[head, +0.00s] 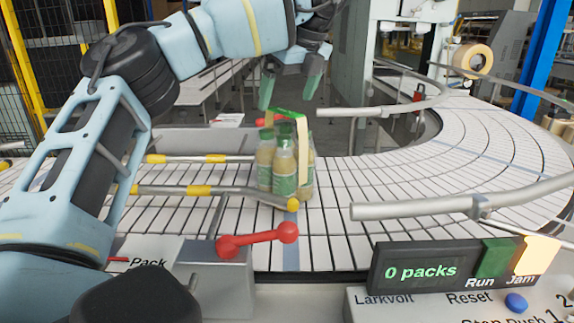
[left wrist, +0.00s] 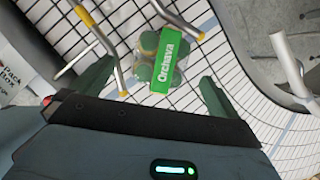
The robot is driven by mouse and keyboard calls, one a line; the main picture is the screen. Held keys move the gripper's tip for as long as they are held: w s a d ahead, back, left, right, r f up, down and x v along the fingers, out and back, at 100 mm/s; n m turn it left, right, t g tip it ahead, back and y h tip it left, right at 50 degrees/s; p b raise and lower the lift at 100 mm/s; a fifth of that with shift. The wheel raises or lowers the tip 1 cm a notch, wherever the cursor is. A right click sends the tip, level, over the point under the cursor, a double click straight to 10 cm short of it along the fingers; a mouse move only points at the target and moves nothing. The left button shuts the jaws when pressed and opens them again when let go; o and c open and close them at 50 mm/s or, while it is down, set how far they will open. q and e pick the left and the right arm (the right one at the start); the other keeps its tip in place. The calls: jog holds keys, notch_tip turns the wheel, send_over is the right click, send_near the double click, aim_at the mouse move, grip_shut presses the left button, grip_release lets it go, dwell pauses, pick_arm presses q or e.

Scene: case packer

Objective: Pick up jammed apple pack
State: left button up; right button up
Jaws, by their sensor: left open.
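The apple pack (head: 285,172) is a cluster of several pale bottles with green caps and green labels, with a green and cream band over the top. It stands upright on the white slatted conveyor at the ends of the guide rails. In the left wrist view the pack (left wrist: 163,75) shows from above, its green strip reading "Orchava". My left gripper (head: 290,92) is open and empty, pointing down just above the pack. In the left wrist view the open fingers (left wrist: 155,84) lie to either side of the pack, apart from it. My right gripper is not in view.
Yellow-banded rails (head: 225,191) end beside the pack, and another rail (head: 430,207) runs to the right. A red lever (head: 257,240) is in front. A display (head: 425,270) reads "0 packs", with a bright Jam panel. The curved conveyor (head: 480,150) at right is clear.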

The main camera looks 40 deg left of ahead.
aim_at(286, 111)
pick_arm(q)
jog(key=shift+w+x, duration=0.25)
jog(key=shift+x, duration=0.95)
jog(key=x, duration=0.5)
jog(key=shift+w, duration=0.15)
jog(key=shift+d, duration=0.1)
jog(key=shift+f, duration=0.25)
jog(key=c, duration=1.7)
jog(key=shift+r, duration=0.15)
jog(key=shift+c, duration=0.5)
